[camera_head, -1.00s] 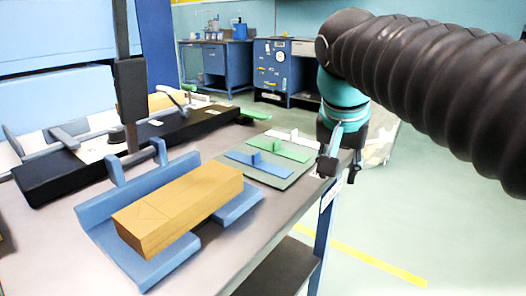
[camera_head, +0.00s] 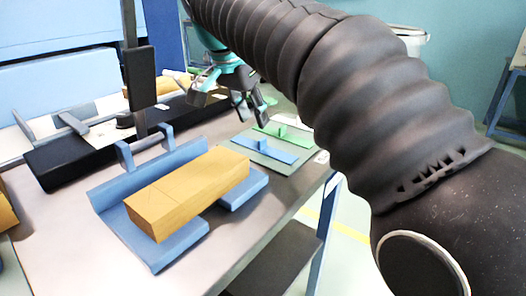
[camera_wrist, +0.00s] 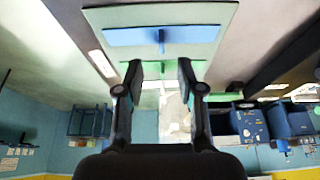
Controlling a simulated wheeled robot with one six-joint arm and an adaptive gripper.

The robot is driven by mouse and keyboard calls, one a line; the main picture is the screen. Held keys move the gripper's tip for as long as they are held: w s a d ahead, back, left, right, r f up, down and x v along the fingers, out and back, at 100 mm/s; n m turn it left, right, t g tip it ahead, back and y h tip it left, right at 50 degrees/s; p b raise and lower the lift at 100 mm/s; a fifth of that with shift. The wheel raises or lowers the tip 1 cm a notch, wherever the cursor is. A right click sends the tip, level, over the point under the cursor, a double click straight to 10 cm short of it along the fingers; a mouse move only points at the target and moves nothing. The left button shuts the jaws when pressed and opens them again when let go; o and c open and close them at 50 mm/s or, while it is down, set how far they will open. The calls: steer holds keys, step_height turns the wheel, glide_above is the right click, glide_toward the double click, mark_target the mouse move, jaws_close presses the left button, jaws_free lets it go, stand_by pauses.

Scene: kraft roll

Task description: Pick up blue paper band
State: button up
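The blue paper band (camera_head: 268,153) is a flat blue strip with a small upright tab. It lies on a grey-green mat (camera_head: 283,168), in front of a green band (camera_head: 271,130) with a similar tab. In the wrist view the blue band (camera_wrist: 125,36) is near the top, ahead of my fingers. My gripper (camera_head: 230,108) is open and empty, above the table, up and left of the bands in the head view. In the wrist view the open fingers (camera_wrist: 160,74) stand apart, with the green band (camera_wrist: 160,66) in the gap between them, below in depth.
A tan block (camera_head: 190,192) rests on a blue cradle (camera_head: 170,252) left of the mat. A black bar-shaped fixture (camera_head: 75,165) lies behind it, with a dark upright post (camera_head: 140,75). The table's right edge is close to the mat.

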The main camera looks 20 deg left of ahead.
mark_target(264, 147)
steer(key=shift+b+x, duration=0.6)
steer(key=shift+x, duration=3.25)
steer(key=shift+w+a, duration=0.1)
steer(key=shift+w, duration=0.1)
steer(key=shift+c, duration=0.2)
jaws_close()
